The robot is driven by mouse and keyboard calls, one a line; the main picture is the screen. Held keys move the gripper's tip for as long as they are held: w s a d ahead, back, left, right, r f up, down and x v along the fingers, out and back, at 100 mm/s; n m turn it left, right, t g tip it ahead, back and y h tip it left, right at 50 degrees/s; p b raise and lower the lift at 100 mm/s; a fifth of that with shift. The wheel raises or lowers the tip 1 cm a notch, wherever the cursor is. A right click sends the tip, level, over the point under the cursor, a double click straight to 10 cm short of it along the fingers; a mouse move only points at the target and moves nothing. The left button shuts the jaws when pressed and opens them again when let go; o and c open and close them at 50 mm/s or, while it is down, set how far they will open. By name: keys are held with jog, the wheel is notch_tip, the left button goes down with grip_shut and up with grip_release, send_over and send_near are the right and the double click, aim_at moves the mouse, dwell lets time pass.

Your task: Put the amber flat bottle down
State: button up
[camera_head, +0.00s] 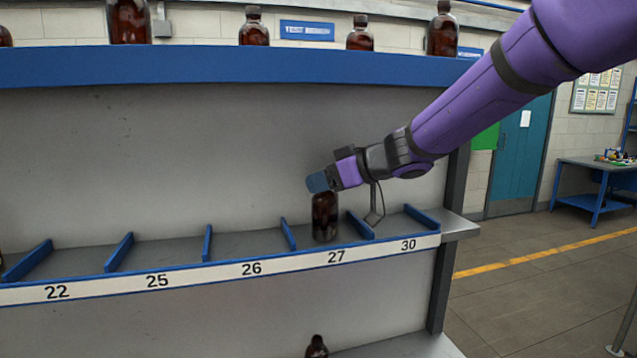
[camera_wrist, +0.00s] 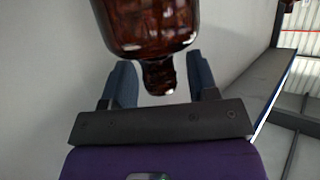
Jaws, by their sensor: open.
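The amber flat bottle (camera_head: 325,217) stands upright on the middle shelf, in the compartment above label 27, between two blue dividers. My gripper (camera_head: 318,182) is at the top of the bottle, coming in from the right, and its blue fingers hide the neck. In the wrist view, the neck of the amber flat bottle (camera_wrist: 150,32) lies between my gripper's fingers (camera_wrist: 160,80). The fingers are apart, with gaps at both sides of the neck.
The shelf (camera_head: 165,252) has blue dividers (camera_head: 120,252) and a numbered front strip. The compartments to the left, near 25 and 26, are empty. Several amber bottles (camera_head: 254,30) stand on the top shelf. Another bottle (camera_head: 317,347) is on the level below.

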jog(key=s+d+r+m+t+h, duration=0.2)
jog(key=s+d+r+m+h, duration=0.15)
jog(key=d, duration=0.55)
jog(key=s+d+r+m+t+h, duration=0.2)
jog(key=s+d+m+t+h, duration=0.15)
jog(key=d, duration=0.45)
jog(key=s+d+r+m+t+h, duration=0.2)
jog(key=s+d+r+h, duration=0.15)
jog(key=d, duration=0.55)
jog(key=s+d+f+m+g, duration=0.1)
jog(key=s+f+g, duration=0.2)
jog(key=s, duration=0.4)
jog(key=s+d+f+m+g+h, duration=0.1)
jog(key=s+f+g, duration=0.2)
jog(key=s+f, duration=0.2)
jog(key=s+d+f+m+g, duration=0.1)
jog(key=s+f+g, duration=0.2)
jog(key=s, duration=0.8)
jog(key=shift+s+f, duration=0.15)
jog(key=shift+f, duration=0.35)
